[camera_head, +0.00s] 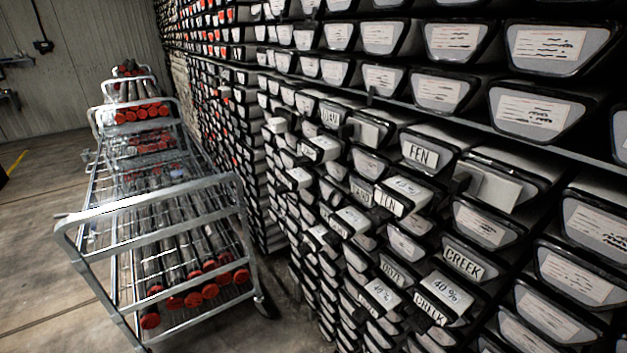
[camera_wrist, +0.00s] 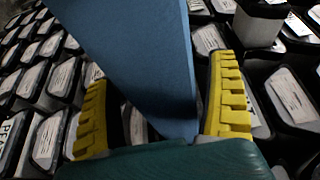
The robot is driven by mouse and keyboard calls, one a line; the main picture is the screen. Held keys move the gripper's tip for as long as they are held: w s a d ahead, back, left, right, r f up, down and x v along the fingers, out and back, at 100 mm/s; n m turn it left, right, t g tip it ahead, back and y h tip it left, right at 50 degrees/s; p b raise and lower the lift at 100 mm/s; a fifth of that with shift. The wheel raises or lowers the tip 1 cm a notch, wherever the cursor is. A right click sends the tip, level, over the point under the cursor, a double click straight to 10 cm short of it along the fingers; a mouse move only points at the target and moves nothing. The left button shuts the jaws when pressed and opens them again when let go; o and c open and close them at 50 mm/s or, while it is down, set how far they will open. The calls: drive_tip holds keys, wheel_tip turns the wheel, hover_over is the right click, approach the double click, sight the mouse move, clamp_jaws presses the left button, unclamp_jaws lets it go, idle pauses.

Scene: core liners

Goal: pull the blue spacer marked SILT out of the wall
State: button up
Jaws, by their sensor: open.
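A plain blue slab (camera_wrist: 150,60) fills the upper middle of the wrist view and runs down between my fingers. No lettering shows on it, so I cannot tell whether it is the spacer marked SILT. My gripper (camera_wrist: 160,72) is open, with one yellow ridged finger on each side of the slab. A gap shows at the left finger; the right finger is close to the slab's edge, and contact is unclear. In the head view neither my gripper nor a blue spacer can be made out, and I find no readable SILT label.
The wall of boxed liners (camera_head: 545,45) fills the right side. Several labelled blocks stick out, including one by the FEN label (camera_head: 419,153) and the CREEK label (camera_head: 463,261). A metal trolley (camera_head: 160,210) with red-capped tubes stands left. Floor is clear at far left.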

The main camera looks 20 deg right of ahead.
drive_tip(key=c, duration=1.3)
drive_tip(key=shift+s+a+r+p, duration=0.15)
drive_tip(key=shift+a+p, duration=0.2)
drive_tip(key=shift+a, duration=0.3)
drive_tip(key=shift+s+a+p, duration=0.1)
drive_tip(key=shift+a+p, duration=0.2)
drive_tip(key=shift+a, duration=0.35)
drive_tip(key=shift+c, duration=0.2)
drive_tip(key=shift+s+a+p, duration=0.35)
drive_tip(key=shift+a+p, duration=0.15)
drive_tip(key=shift+a, duration=1.1)
drive_tip(key=shift+s+a+p, duration=0.3)
drive_tip(key=shift+a+p, duration=0.25)
drive_tip(key=shift+a, duration=1.1)
drive_tip(key=shift+s+a+p, duration=0.35)
drive_tip(key=shift+a+p, duration=0.15)
drive_tip(key=shift+a, duration=1.1)
